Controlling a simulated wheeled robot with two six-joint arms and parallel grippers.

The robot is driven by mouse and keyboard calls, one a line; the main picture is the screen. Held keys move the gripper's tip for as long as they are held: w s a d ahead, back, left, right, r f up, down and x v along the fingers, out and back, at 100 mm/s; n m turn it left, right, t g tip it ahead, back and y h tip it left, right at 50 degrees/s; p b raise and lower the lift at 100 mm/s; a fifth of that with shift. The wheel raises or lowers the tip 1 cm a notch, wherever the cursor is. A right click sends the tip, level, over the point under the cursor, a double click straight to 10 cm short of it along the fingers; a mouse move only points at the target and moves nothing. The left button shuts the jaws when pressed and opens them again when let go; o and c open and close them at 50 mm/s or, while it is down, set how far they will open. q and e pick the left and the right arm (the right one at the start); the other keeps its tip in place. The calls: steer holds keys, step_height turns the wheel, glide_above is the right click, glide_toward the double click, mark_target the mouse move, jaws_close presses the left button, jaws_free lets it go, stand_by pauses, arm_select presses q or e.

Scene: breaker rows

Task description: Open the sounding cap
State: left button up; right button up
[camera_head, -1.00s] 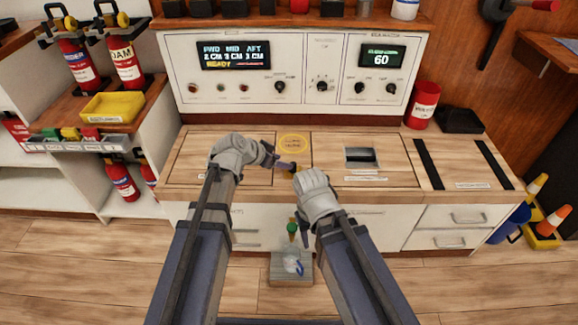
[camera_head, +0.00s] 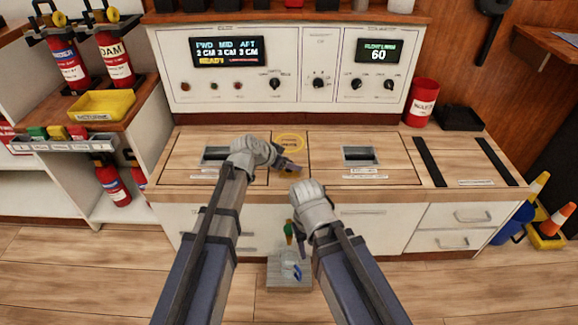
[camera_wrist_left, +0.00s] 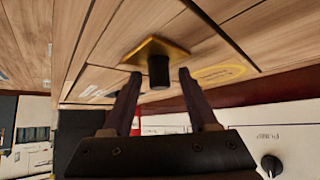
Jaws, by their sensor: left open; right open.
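The sounding cap seems to be the small yellow plate (camera_wrist_left: 153,47) with a black upright knob (camera_wrist_left: 158,72) in the left wrist view. It sits on the wooden bench top, and the knob shows between my left fingertips (camera_wrist_left: 160,76), with a gap on each side. In the head view my left gripper (camera_head: 293,170) is over the bench front and largely covers the cap. A yellow ring marking (camera_head: 289,142) lies on the bench just behind. My right gripper (camera_head: 301,240) hangs low before the drawers, its fingers partly hidden, apart from the cap.
Recessed dark slots (camera_head: 360,155) flank the work area. A control panel (camera_head: 290,75) rises behind. A red can (camera_head: 421,103) and black tray (camera_head: 458,117) stand right. A yellow tray (camera_head: 103,104) is left. A grey block (camera_head: 289,274) and green-handled item (camera_head: 289,230) are below.

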arm_select(q)
jaws_close()
stand_by(0.3)
stand_by(1.1)
